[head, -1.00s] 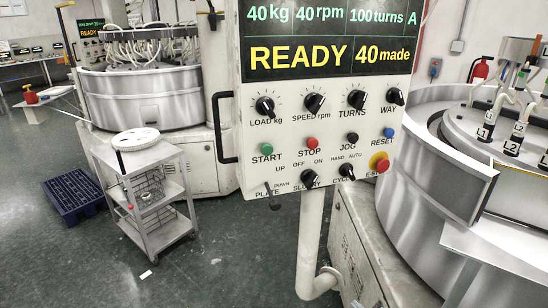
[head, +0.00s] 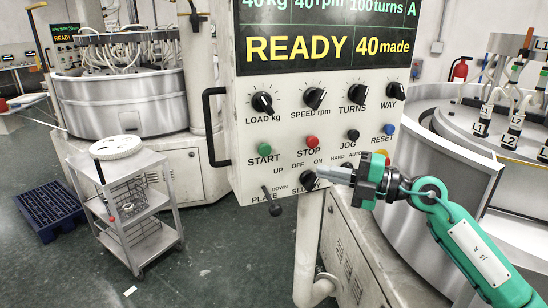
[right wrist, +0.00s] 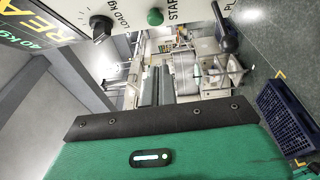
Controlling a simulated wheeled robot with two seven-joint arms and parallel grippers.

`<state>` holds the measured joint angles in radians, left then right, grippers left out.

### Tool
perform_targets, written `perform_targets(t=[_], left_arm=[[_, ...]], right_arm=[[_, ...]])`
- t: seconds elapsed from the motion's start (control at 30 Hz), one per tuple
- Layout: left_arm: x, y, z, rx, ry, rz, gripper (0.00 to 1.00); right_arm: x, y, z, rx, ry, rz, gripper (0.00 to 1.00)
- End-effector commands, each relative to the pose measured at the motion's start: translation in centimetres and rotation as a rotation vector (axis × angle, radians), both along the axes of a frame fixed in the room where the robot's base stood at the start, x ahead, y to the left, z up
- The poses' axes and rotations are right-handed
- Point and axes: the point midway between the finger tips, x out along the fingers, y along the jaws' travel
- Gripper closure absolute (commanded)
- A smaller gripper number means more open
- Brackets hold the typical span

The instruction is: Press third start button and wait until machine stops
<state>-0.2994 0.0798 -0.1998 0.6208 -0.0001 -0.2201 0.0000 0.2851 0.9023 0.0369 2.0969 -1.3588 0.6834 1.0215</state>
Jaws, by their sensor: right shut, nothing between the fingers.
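The control panel (head: 240,120) in front of me has a green START button (head: 264,149), with a red STOP button (head: 312,141) to its right. The START button also shows at the top of the right wrist view (right wrist: 155,17). The panel's display (head: 325,42) reads READY and 40 made. My right gripper (head: 316,171) is shut and empty. In the head view its tips appear below STOP, over the lower row of knobs, to the right of and lower than START; I cannot tell how far from the panel. My left gripper is not in view.
A black handle (head: 208,125) sticks out at the panel's left. The PLATE lever (head: 272,202) and SLURRY knob (head: 310,183) lie low on the panel. A round machine (head: 450,165) stands right, another (head: 120,100) behind left. A grey cart (head: 145,208) and blue pallet (head: 48,208) stand left.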

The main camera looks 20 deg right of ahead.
Motion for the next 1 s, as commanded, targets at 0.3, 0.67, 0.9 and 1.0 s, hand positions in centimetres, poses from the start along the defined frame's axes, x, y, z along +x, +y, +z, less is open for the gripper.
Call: perform_targets(t=[0.3, 0.67, 0.9, 1.0], left_arm=[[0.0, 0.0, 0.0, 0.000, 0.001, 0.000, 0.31], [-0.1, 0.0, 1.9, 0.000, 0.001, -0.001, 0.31], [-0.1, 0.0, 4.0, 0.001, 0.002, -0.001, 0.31], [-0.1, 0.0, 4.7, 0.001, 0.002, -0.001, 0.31]], right_arm=[[-0.2, 0.1, 0.2, -0.009, -0.004, 0.002, 1.00], [1.9, 2.6, 0.8, -0.005, -0.004, 0.003, 1.00], [5.1, 6.5, 0.9, -0.004, -0.003, 0.004, 1.00], [6.4, 8.0, 0.9, -0.004, -0.003, 0.004, 1.00]])
